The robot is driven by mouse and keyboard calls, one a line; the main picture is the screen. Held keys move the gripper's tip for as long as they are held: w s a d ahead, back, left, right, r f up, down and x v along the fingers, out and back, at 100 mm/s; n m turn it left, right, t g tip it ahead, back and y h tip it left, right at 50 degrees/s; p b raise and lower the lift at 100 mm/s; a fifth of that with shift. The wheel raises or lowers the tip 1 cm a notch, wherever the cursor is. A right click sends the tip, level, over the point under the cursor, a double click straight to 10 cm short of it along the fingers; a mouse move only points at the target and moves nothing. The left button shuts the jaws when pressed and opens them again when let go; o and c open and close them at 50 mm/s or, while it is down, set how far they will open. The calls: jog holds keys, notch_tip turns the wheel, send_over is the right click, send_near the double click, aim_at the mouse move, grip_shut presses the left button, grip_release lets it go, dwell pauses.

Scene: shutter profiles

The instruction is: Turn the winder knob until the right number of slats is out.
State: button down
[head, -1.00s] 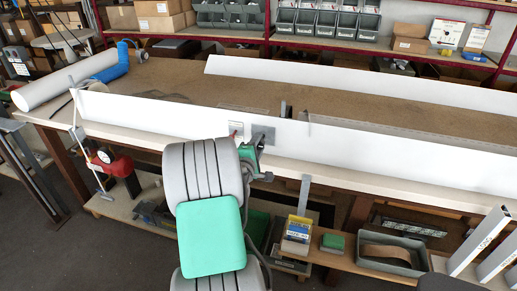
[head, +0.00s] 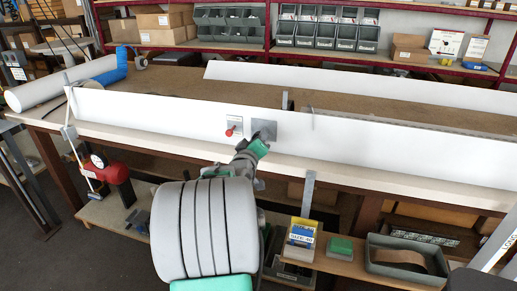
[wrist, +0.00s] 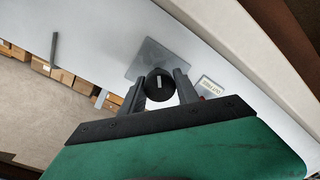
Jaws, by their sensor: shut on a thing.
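In the wrist view the winder knob (wrist: 158,86) is a dark round knob with a small pale mark on its face. It stands in front of a grey square plate (wrist: 152,52) on a long white panel. My gripper (wrist: 159,78) has one finger on each side of the knob and is shut on it. In the head view my gripper (head: 260,142) is up against the grey plate (head: 265,127) and hides the knob. Beside the plate is a small label plate (head: 234,124) with a red knob (head: 230,132). I cannot make out any slats.
The long white panel (head: 400,147) runs along the bench front. A grey upright strip (head: 308,190) stands below it. A lower shelf holds a yellow-and-blue box (head: 301,233), a green box (head: 340,247) and a grey tray (head: 400,243). A red device with a dial (head: 110,168) is at left.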

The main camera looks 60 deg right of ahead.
jog(key=m+b, duration=0.3)
jog(key=b, duration=0.1)
jog(key=shift+f, duration=0.2)
jog(key=m+b, duration=0.2)
jog(key=b, duration=0.1)
jog(key=shift+r, duration=0.15)
jog(key=shift+r+m, duration=0.1)
jog(key=shift+m, duration=0.2)
jog(key=c, duration=0.9)
grip_release()
jog(key=v, duration=0.7)
jog(key=shift+s+a, duration=0.2)
jog(key=shift+a, duration=0.2)
